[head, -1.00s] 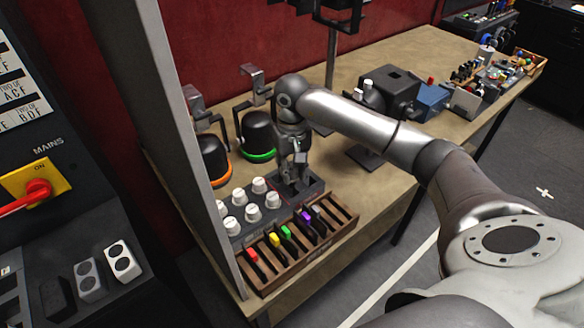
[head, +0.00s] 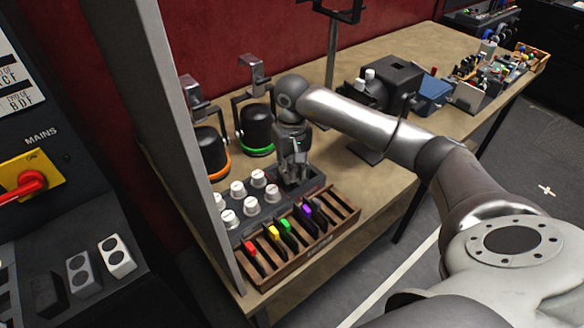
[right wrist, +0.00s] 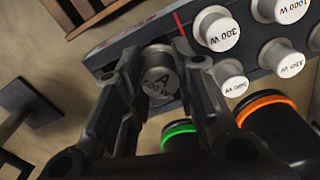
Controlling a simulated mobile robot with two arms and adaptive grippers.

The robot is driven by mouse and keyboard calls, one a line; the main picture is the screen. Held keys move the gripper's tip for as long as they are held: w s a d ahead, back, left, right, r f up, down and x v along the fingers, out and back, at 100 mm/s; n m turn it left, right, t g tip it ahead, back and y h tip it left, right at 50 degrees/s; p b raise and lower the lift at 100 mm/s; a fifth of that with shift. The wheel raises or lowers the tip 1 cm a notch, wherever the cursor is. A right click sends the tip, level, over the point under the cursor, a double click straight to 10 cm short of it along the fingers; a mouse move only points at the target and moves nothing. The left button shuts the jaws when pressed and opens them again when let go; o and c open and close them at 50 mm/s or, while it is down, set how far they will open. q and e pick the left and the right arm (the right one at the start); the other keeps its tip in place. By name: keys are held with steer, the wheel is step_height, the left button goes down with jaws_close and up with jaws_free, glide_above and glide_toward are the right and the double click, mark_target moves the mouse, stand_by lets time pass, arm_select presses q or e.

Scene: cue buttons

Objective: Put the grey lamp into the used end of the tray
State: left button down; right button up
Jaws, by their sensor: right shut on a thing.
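In the head view my right gripper (head: 292,178) points down at the right end of the dark grey tray (head: 316,180) and hides the lamp. In the right wrist view the tray (right wrist: 110,52) has a red line (right wrist: 180,21), and the lamp is on the bare-end side of it. I cannot tell whether the lamp touches the tray floor.
Several white lamps (head: 257,178) stand in the tray's other part. A wooden rack (head: 318,243) with coloured tabs lies in front. Two black lamp housings, one ringed green (head: 257,128) and one orange (head: 211,152), stand behind. A grey panel (head: 180,110) rises at left.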

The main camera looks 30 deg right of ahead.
mark_target(292, 178)
steer(key=shift+f+b, duration=1.6)
steer(key=shift+f, duration=0.15)
steer(key=o, duration=1.1)
step_height(292, 178, up, 12)
steer(key=shift+r, duration=0.1)
